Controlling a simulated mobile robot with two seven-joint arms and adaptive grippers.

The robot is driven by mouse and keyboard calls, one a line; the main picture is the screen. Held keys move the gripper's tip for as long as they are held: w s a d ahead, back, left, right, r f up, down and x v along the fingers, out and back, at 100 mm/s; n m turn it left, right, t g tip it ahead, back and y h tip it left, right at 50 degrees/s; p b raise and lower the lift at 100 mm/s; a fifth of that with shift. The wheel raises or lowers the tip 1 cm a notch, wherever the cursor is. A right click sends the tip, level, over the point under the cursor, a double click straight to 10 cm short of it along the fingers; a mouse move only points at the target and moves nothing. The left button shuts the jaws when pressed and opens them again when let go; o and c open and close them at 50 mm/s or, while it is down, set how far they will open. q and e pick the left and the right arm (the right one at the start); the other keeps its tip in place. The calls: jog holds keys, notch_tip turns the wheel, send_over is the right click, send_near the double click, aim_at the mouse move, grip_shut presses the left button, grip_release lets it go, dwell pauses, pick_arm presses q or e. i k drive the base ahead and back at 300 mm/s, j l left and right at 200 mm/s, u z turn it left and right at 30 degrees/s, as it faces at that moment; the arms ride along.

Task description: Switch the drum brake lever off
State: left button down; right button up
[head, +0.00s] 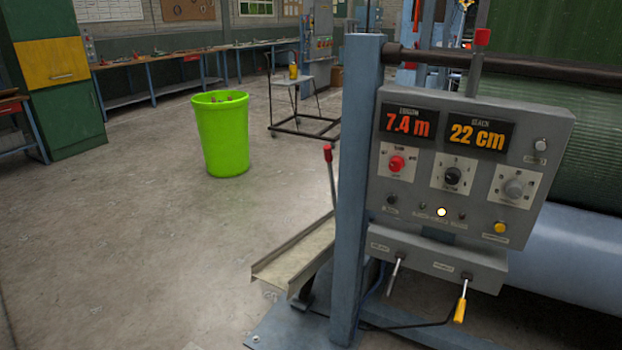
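A grey control panel (468,160) is fixed to a blue post (357,190), right of centre. Several levers show, and I cannot read which is the drum brake lever. A red-tipped lever (477,62) stands upright above the panel, by the dark shaft. Another red-tipped lever (331,180) stands left of the post, nearly upright. Neither of my grippers is in view.
Green turf on a drum (588,135) and a pale blue roller (570,250) are at the right. A lime green bin (222,135) and a wheeled cart (297,105) stand behind. Floor at left is clear.

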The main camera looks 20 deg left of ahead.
aim_at(328, 149)
jog(key=k+j, duration=0.1)
jog(key=j, duration=0.2)
jog(key=k+j, duration=0.15)
jog(key=j, duration=0.2)
jog(key=k+j, duration=0.1)
jog(key=j, duration=0.2)
jog(key=i+j+u, duration=0.2)
jog(key=i, duration=0.9)
jog(key=i+j+u, duration=0.2)
jog(key=i, duration=0.95)
